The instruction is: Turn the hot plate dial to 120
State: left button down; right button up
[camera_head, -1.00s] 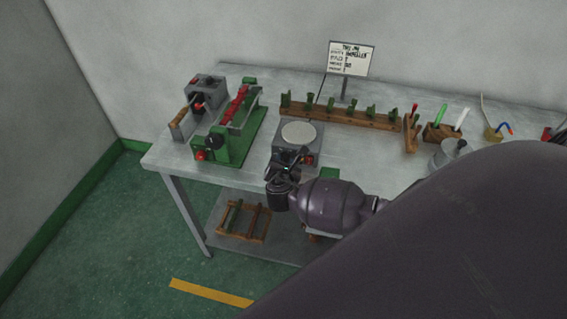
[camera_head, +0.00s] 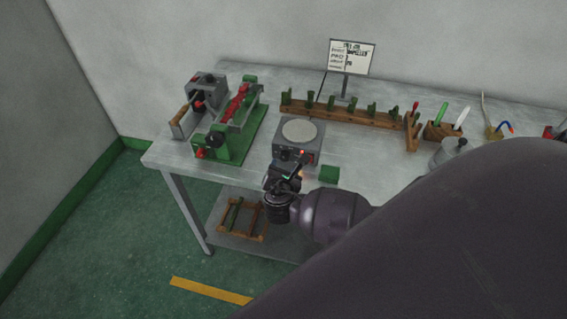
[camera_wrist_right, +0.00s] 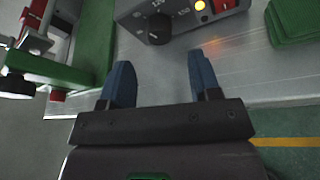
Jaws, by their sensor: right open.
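The hot plate (camera_head: 297,134) is a grey box with a pale round top, standing on the metal table near its front edge. In the right wrist view its front panel shows a black dial (camera_wrist_right: 159,29), a lit amber lamp (camera_wrist_right: 200,5) and a red switch (camera_wrist_right: 223,5). My right gripper (camera_head: 289,168) is in front of the hot plate. In the right wrist view its blue fingers (camera_wrist_right: 160,82) are open and empty, with the dial ahead of them and apart from them. My left gripper is not in view.
A green clamp machine (camera_head: 237,140) with red parts stands left of the hot plate. A green block (camera_head: 329,174) lies to its right. A wooden rack (camera_head: 340,114) with green pieces is behind. The table's front edge (camera_wrist_right: 285,99) runs under my fingers.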

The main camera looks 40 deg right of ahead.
jog(key=v, duration=0.5)
jog(key=shift+s+a+r, duration=0.15)
jog(key=shift+s+a, duration=0.1)
jog(key=shift+c, duration=0.2)
